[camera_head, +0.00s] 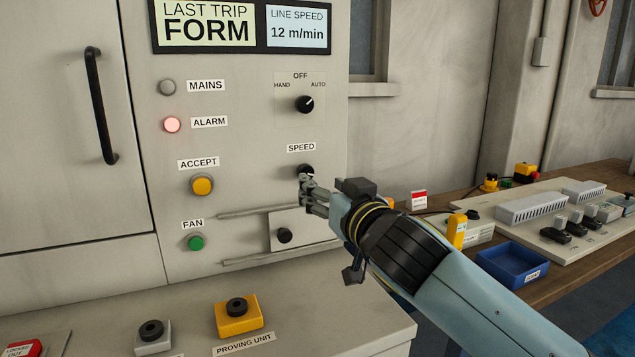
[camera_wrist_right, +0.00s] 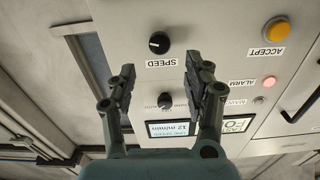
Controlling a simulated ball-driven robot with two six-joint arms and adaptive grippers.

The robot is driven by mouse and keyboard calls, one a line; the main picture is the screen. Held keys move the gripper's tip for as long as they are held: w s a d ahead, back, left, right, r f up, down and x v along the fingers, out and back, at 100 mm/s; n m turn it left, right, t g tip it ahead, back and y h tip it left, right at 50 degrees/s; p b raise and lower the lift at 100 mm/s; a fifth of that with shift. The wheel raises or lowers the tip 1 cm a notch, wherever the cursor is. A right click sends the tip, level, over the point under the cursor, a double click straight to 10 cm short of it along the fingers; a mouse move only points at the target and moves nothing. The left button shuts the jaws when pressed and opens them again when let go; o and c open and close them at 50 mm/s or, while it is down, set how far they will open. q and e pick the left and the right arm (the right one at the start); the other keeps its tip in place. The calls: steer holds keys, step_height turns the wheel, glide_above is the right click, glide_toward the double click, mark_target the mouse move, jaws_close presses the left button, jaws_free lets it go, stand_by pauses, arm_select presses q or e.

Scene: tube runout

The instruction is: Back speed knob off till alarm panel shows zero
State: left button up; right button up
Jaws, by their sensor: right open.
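The black speed knob (camera_head: 305,171) sits under the SPEED label on the grey cabinet front, partly hidden by my right gripper (camera_head: 308,190). The knob shows whole in the right wrist view (camera_wrist_right: 159,43), where the picture is upside down. There my open right gripper (camera_wrist_right: 160,72) has nothing between its fingers, and the knob lies beyond the fingertips. I cannot tell whether they touch it. The display panel (camera_head: 297,34) reads LINE SPEED 12 m/min and LAST TRIP FORM. The ALARM lamp (camera_head: 172,125) is pinkish red and looks lit. My left gripper is not in view.
A black HAND/OFF/AUTO selector (camera_head: 304,104) is above the speed knob. A yellow ACCEPT button (camera_head: 202,185) and green FAN button (camera_head: 194,243) are to the left. A small plate with a black knob (camera_head: 285,236) is below. A wooden bench (camera_head: 590,270) stands right.

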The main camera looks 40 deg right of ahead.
steer(key=x, duration=0.7)
steer(key=shift+w, duration=0.15)
steer(key=shift+d, duration=0.1)
steer(key=c, duration=0.9)
